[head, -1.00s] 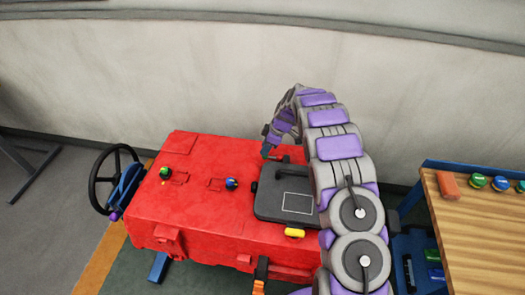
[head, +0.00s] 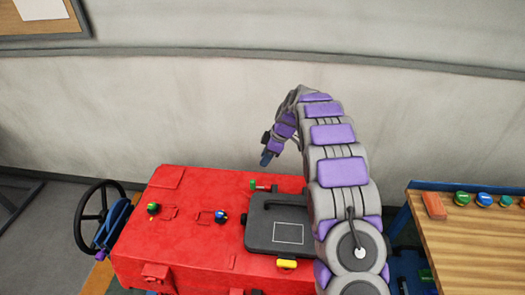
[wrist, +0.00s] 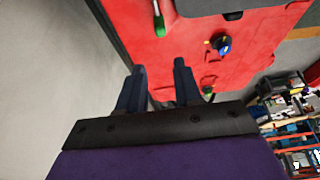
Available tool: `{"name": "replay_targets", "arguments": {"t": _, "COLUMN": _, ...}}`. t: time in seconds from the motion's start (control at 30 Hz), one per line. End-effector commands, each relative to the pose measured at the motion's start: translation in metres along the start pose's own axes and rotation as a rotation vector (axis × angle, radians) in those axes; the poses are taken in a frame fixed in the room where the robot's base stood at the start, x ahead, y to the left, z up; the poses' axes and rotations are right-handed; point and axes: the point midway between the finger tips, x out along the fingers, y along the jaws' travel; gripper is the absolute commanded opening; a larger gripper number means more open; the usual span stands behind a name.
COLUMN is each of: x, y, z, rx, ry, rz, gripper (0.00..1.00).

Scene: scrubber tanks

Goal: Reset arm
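My gripper (head: 266,158) hangs at the end of my curved purple and grey arm, over the back edge of the red tank (head: 185,250) in the head view. In the wrist view my gripper (wrist: 159,66) shows two dark fingers spread apart with nothing between them. A small handle with a green end (head: 260,186) stands on the tank just below the gripper. This green handle (wrist: 159,22) also shows ahead of the fingers in the wrist view, apart from them.
The tank top bears a dark grey lid (head: 285,222), a blue knob (head: 220,216), a green knob (head: 153,207) and a yellow knob (head: 287,264). A black steering wheel (head: 98,212) is at left. A wooden table (head: 480,235) with coloured caps stands at right. A wall is behind.

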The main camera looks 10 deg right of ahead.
Motion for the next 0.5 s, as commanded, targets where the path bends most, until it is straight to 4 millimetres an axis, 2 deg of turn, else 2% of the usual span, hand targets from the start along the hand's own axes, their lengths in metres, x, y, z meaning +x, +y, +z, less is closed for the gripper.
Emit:
{"name": "replay_targets", "arguments": {"t": 0.17, "x": -0.001, "y": -0.001, "z": 0.000, "rx": 0.002, "ry": -0.001, "rz": 0.000, "gripper": 0.34}}
{"name": "replay_targets", "arguments": {"t": 0.27, "x": -0.008, "y": -0.007, "z": -0.002, "rx": 0.023, "ry": -0.011, "rz": -0.001, "gripper": 0.34}}
{"name": "replay_targets", "arguments": {"t": 0.37, "x": -0.023, "y": -0.023, "z": -0.005, "rx": 0.079, "ry": -0.033, "rz": -0.007, "gripper": 0.34}}
{"name": "replay_targets", "arguments": {"t": 0.5, "x": -0.053, "y": -0.058, "z": -0.009, "rx": 0.197, "ry": -0.080, "rz": -0.012, "gripper": 0.34}}
